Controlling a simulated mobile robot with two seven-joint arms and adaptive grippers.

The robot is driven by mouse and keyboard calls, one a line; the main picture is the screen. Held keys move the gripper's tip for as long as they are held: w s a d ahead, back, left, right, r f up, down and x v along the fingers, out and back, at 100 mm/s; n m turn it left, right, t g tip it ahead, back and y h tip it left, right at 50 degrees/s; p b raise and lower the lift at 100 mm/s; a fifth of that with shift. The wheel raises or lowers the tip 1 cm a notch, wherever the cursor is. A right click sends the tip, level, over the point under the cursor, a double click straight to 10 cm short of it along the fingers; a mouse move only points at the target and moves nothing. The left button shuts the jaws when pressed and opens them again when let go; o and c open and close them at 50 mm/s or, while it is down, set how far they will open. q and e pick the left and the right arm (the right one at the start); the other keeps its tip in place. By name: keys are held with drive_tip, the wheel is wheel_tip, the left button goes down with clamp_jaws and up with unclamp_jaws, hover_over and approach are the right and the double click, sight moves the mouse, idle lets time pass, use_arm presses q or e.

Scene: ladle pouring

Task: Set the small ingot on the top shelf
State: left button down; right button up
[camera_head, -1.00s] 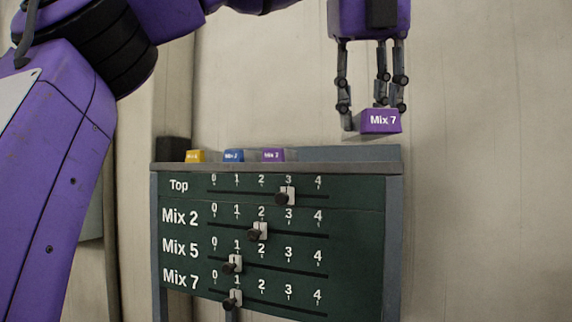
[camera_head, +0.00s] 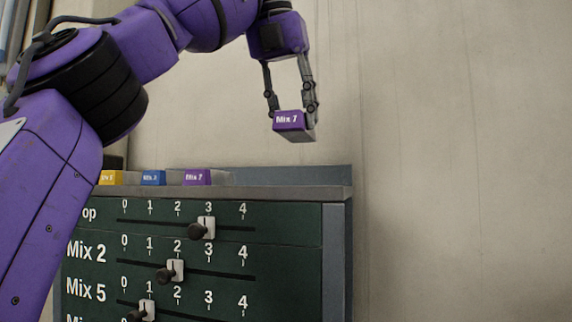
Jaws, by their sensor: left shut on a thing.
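A small ingot (camera_head: 293,123) with a purple "Mix 7" label on its end is held by my left gripper (camera_head: 292,108). The gripper points down, its fingers shut on the ingot. The ingot hangs in the air above the right part of the top shelf (camera_head: 290,193), apart from it and slightly tilted. The shelf is the grey top of a dark green panel (camera_head: 290,270). My right gripper is not in view.
Three labelled ingots stand in a row on the shelf's left: yellow (camera_head: 110,178), blue (camera_head: 153,178) and purple "Mix 7" (camera_head: 197,177). The shelf right of them is bare, with a low back edge (camera_head: 300,177). Sliders (camera_head: 205,228) sit on the panel front.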

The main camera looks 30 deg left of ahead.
sight(290, 140)
use_arm(q)
drive_tip(key=w+f, duration=0.1)
drive_tip(key=a+f, duration=0.1)
drive_tip(key=w+f, duration=0.1)
drive_tip(key=shift+w+a+f, duration=0.3)
drive_tip(key=shift+a, duration=0.05)
drive_tip(key=shift+w+a+f, duration=0.1)
drive_tip(key=shift+a+f, duration=0.15)
drive_tip(key=shift+f, duration=0.1)
drive_tip(key=shift+w+a+f, duration=0.1)
drive_tip(key=shift+w+f, duration=0.1)
drive_tip(key=shift+f, duration=0.1)
drive_tip(key=f, duration=0.3)
drive_tip(key=shift+w+a+f, duration=0.15)
drive_tip(key=shift+w+f, duration=0.05)
drive_tip(key=shift+w, duration=0.1)
drive_tip(key=shift+s, duration=0.15)
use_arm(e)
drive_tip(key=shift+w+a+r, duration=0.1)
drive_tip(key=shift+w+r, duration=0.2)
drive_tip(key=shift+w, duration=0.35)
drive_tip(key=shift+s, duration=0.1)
use_arm(q)
drive_tip(key=c, duration=1.2)
unclamp_jaws()
drive_tip(key=shift+f, duration=0.15)
drive_tip(key=shift+o, duration=0.2)
